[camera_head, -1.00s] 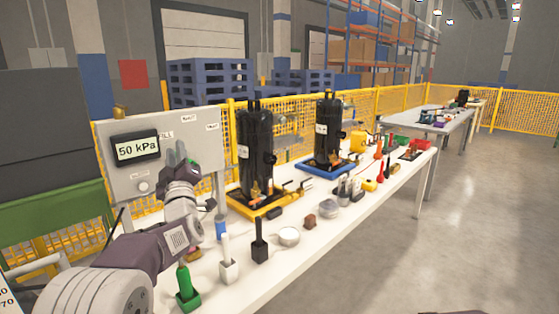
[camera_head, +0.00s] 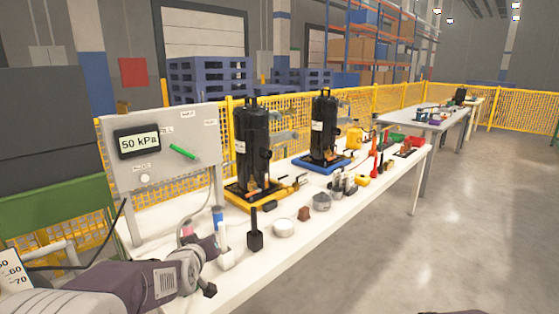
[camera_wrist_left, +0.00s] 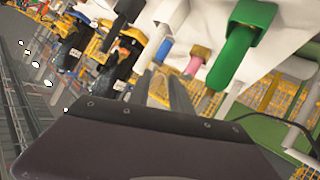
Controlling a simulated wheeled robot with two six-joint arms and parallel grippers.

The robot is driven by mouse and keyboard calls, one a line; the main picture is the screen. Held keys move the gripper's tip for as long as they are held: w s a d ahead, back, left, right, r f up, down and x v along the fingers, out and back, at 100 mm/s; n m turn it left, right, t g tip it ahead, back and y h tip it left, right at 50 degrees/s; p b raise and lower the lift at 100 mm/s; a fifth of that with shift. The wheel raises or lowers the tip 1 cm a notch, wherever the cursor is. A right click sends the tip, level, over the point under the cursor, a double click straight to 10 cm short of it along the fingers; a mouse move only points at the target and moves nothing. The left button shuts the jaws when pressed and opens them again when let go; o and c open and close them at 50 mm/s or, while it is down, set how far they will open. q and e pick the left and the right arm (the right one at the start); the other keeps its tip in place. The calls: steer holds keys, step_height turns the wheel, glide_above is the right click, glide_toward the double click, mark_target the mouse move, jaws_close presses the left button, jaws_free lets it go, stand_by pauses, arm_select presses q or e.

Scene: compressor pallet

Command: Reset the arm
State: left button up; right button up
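My left arm (camera_head: 150,278) reaches in from the lower left of the head view, low in front of the table's near end. In the left wrist view, the two grey fingers of my left gripper (camera_wrist_left: 162,82) stand apart, with nothing seen between them but background. A green tool in a green holder (camera_wrist_left: 243,40) shows beside the fingers there; in the head view it is not seen behind my arm. The gauge panel (camera_head: 205,145) reads 50 kPa and carries a green lever (camera_head: 183,152), tilted down to the right.
The white table (camera_head: 285,255) holds a white holder (camera_head: 226,260), a black holder (camera_head: 254,240), a round dish (camera_head: 284,228) and two black compressors, one on a yellow tray (camera_head: 235,196), one on a blue tray (camera_head: 312,167). A yellow fence (camera_head: 480,108) runs behind. The floor at right is clear.

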arm_select(q)
steer(key=s+d+f+m+g+h, duration=0.15)
steer(key=s+f+g, duration=0.35)
steer(key=s+f, duration=0.6)
steer(key=s+d+f+m+g+y, duration=0.1)
steer(key=s+f+m+g, duration=0.35)
steer(key=s, duration=1.05)
steer(key=s+f+n+g+b, duration=0.1)
steer(key=s+f+g+b, duration=0.25)
steer(key=f+b, duration=0.9)
step_height(320, 180, up, 31)
steer(key=t+p, duration=0.1)
steer(key=p, duration=3.3)
steer(key=shift+d+r+h, duration=0.2)
steer(key=shift+h, duration=0.15)
steer(key=shift+f, duration=0.1)
